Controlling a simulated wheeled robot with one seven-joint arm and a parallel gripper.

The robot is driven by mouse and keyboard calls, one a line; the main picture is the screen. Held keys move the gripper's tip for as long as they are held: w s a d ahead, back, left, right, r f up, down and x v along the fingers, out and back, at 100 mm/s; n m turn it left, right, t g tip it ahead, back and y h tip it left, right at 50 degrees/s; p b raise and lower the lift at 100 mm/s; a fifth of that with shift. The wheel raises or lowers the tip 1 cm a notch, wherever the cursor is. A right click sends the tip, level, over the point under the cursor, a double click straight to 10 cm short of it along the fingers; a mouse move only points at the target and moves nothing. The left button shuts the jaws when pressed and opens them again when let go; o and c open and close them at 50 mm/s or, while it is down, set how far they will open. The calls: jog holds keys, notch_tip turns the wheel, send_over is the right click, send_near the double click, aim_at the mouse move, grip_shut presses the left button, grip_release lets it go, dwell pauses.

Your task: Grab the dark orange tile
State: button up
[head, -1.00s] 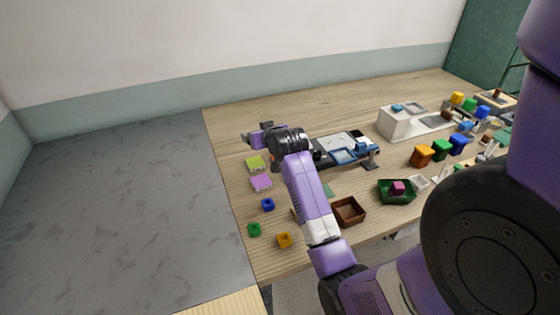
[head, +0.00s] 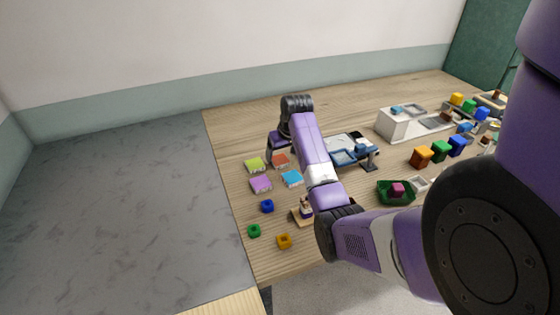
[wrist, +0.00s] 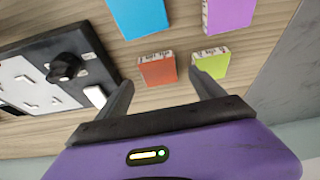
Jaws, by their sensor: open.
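The dark orange tile (head: 280,160) lies flat on the wooden table among three other tiles. In the wrist view the dark orange tile (wrist: 157,69) shows between and just beyond my two fingertips. My gripper (wrist: 160,80) is open and empty, its right finger close to the lime green tile (wrist: 211,63). In the head view my gripper (head: 270,152) hangs pointing down by the dark orange tile, its fingers partly hidden by the wrist.
A blue tile (head: 292,178) and a purple tile (head: 261,185) lie nearby. A board with a black knob (wrist: 65,67) is at left in the wrist view. Small blue (head: 267,206), green (head: 254,230) and orange (head: 284,241) blocks sit nearer the front.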

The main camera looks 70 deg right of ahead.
aim_at(280, 159)
jog(key=shift+x, duration=1.65)
jog(key=shift+r, duration=0.1)
jog(key=c, duration=1.6)
